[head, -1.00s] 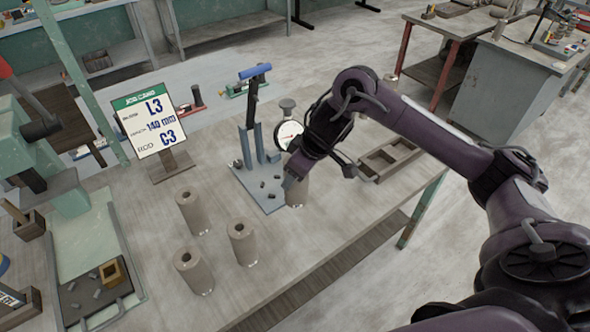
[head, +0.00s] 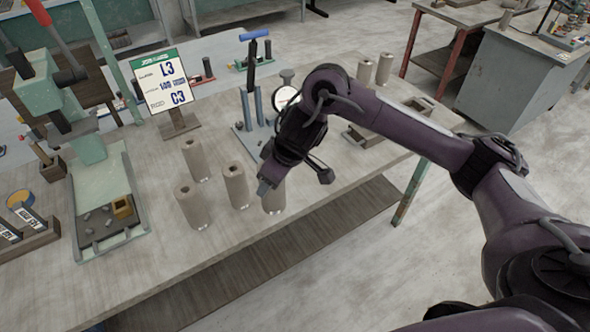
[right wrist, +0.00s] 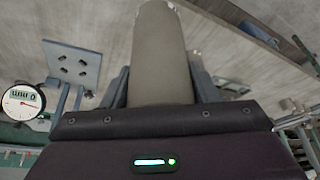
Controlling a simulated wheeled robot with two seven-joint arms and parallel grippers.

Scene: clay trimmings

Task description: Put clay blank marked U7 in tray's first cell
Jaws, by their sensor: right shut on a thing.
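My right gripper (head: 268,182) is shut on a grey-brown clay blank (head: 275,200), a hollow upright cylinder. In the right wrist view the held blank (right wrist: 160,55) runs up between the fingers. I cannot tell whether its foot touches the table. Three similar blanks stand to its left: one beside it (head: 235,188), one in front (head: 191,208) and one behind (head: 195,158). Two more blanks (head: 364,72) (head: 384,69) stand at the far edge. No U7 mark is readable. The brown tray (head: 419,103) lies partly hidden behind my right arm. My left gripper is out of view.
A job card (head: 163,82) reads L3, 140 and C3. A blue-handled stand (head: 253,80) and a dial gauge (head: 286,97) stand behind my gripper. A green press (head: 85,130) is at left. The table's front strip is clear.

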